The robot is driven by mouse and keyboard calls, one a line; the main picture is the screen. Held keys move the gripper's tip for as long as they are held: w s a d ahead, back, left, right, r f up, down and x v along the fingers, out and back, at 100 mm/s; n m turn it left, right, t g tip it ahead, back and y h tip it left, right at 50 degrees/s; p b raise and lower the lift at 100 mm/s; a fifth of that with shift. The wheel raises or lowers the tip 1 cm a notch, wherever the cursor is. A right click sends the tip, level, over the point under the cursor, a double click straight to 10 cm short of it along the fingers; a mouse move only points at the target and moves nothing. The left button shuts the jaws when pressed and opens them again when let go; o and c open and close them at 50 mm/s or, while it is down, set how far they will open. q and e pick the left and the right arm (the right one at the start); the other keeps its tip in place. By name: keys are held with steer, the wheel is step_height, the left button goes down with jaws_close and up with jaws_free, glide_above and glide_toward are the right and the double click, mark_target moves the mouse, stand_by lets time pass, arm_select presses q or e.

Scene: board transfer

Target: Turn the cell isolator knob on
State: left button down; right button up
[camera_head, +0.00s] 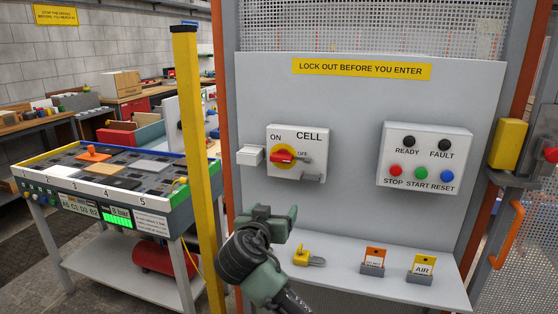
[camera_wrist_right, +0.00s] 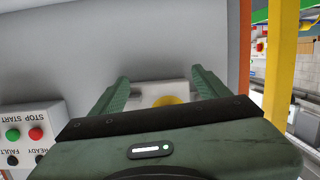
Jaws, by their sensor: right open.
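The cell isolator (camera_head: 297,136) is a pale box on the grey panel, marked CELL, ON and OFF. Its knob (camera_head: 283,156) has a red handle on a yellow disc; the handle lies roughly level, with a grey piece at its right end. My right gripper (camera_head: 277,211) is open and empty, below the isolator and apart from it in the head view. In the right wrist view the open fingers (camera_wrist_right: 160,84) frame the isolator box (camera_wrist_right: 150,90) and part of the yellow disc (camera_wrist_right: 165,100); the red handle is hidden there. My left gripper is not in view.
A button box (camera_head: 424,160) with READY, FAULT, STOP, START and RESET is right of the isolator. Below, a shelf (camera_head: 350,279) holds a yellow padlock (camera_head: 301,256) and two tags (camera_head: 374,257). A yellow post (camera_head: 199,160) and a parts table (camera_head: 172,208) stand left.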

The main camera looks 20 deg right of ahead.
steer(key=m+t+h, duration=0.2)
glide_toward(280, 159)
steer(key=w, duration=0.2)
steer(key=x, duration=0.2)
steer(key=p+x, duration=0.1)
steer(key=x, duration=0.1)
steer(key=d+p+x, duration=0.1)
steer(key=x, duration=0.2)
steer(key=shift+s+r, duration=0.2)
steer(key=shift+s, duration=0.05)
steer(key=shift+w+d+f, duration=0.1)
steer(key=shift+w+d, duration=0.1)
steer(key=shift+w, duration=0.2)
steer(key=shift+c, duration=0.3)
steer(key=c, duration=1.3)
steer(key=shift+n, duration=0.3)
